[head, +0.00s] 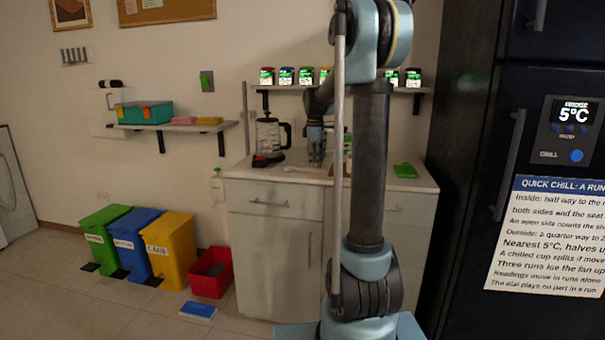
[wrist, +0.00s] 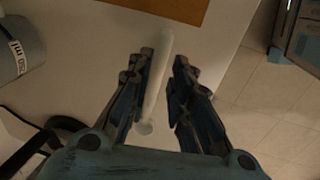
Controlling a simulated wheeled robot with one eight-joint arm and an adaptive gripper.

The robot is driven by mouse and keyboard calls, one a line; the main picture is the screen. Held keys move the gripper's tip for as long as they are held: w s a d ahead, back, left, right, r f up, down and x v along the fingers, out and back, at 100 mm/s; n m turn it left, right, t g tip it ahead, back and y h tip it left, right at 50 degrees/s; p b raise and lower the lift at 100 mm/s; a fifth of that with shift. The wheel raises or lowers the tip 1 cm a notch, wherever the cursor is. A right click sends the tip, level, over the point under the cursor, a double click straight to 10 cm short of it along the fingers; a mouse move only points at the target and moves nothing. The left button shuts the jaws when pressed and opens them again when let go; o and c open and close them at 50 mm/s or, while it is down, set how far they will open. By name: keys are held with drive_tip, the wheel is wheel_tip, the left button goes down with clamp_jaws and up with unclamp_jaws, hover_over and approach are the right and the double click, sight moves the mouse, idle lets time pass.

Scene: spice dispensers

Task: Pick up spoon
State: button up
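A pale spoon (wrist: 155,85) lies on the light countertop, its long body running between my gripper's fingers in the wrist view. A small round end shows lower down near the palm. In the head view the spoon (head: 295,168) is a small white shape on the counter, just left of my gripper (head: 316,162). My gripper (wrist: 162,66) is open, with a finger on each side of the spoon. The left finger is very close to the spoon; whether it touches cannot be told. A gap shows on the right.
A glass jug (head: 269,134) on a dark base stands left of my gripper. A grey cylinder with a "250 ml" label (wrist: 20,45) is at the wrist view's left. A brown board (wrist: 180,8) lies beyond the spoon. The counter edge and tiled floor (wrist: 260,100) are to the right.

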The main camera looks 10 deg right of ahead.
drive_tip(key=shift+w+f, duration=0.2)
drive_tip(key=shift+f, duration=0.55)
drive_tip(key=shift+w+f, duration=0.15)
drive_tip(key=shift+f, duration=0.6)
clamp_jaws()
drive_tip(key=shift+r, duration=0.15)
